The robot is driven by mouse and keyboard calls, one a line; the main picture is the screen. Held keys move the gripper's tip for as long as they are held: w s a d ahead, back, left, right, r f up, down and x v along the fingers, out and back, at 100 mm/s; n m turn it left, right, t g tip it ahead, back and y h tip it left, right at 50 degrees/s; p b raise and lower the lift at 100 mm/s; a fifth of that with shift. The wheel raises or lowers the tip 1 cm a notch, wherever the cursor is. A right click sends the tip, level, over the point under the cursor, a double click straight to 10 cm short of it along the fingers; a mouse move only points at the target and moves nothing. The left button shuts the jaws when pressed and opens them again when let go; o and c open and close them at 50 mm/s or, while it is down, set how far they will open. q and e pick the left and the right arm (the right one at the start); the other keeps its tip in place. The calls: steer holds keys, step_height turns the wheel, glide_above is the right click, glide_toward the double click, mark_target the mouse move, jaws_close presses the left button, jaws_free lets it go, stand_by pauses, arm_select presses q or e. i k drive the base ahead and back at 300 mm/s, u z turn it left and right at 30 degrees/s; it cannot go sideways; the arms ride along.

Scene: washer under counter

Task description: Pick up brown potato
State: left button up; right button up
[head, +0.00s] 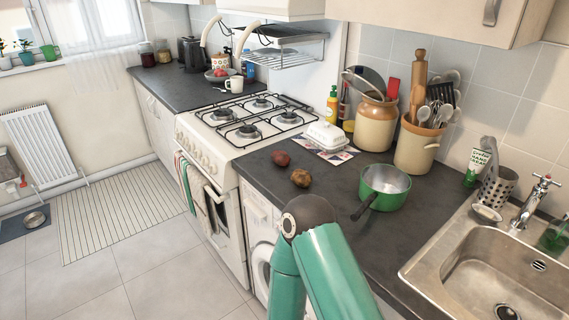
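The brown potato (301,177) lies on the dark countertop near its front edge, just beyond the elbow of one of my teal arms in the picture. It looks mottled brown and is fully visible. A redder potato (281,158) lies a little behind it to the left, apart from it. Neither of my grippers shows in the head view; only teal arm links and a dark joint rise from the bottom. No gripper is seen at the potato.
A green pot (385,188) stands right of the brown potato, its handle pointing toward the front edge. A white butter dish (325,136) and crocks (416,146) stand behind. The stove (248,118) is left, the sink (500,275) right. Some bare counter lies around the potato.

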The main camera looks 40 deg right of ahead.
mark_target(301, 178)
steer(key=z, duration=0.3)
steer(key=i, duration=1)
steer(key=z, duration=0.5)
